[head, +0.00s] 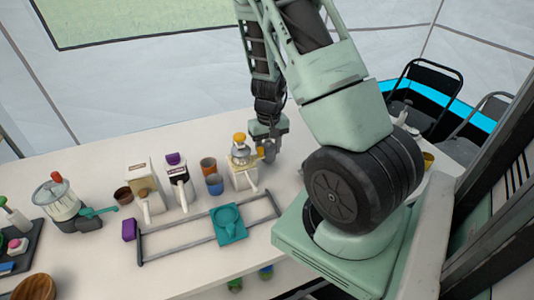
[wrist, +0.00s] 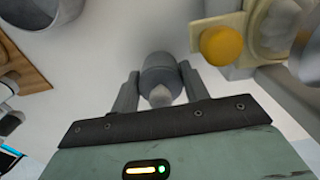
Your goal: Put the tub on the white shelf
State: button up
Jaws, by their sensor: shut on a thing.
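My gripper (head: 268,143) is over the white tabletop, just right of a cream device with a yellow knob. In the wrist view my gripper (wrist: 160,90) is shut, its two fingers on either side of a grey rounded tub (wrist: 160,72) with a paler, narrower end toward the camera. In the head view the grey tub (head: 269,154) is small and partly hidden by the fingers. Whether it touches the table is hard to tell. I cannot make out a white shelf apart from the white tabletop (head: 300,140).
The cream device (head: 242,172) stands close to my gripper; its yellow knob (wrist: 220,45) shows in the wrist view. Orange and blue cups (head: 212,180), dispensers (head: 178,180) and a teal dish on a grey frame (head: 228,224) stand left. Chairs (head: 424,92) are behind right.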

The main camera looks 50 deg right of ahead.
jog(key=shift+f, duration=0.75)
jog(key=shift+f, duration=0.2)
jog(key=o, duration=0.8)
jog(key=shift+r, duration=0.15)
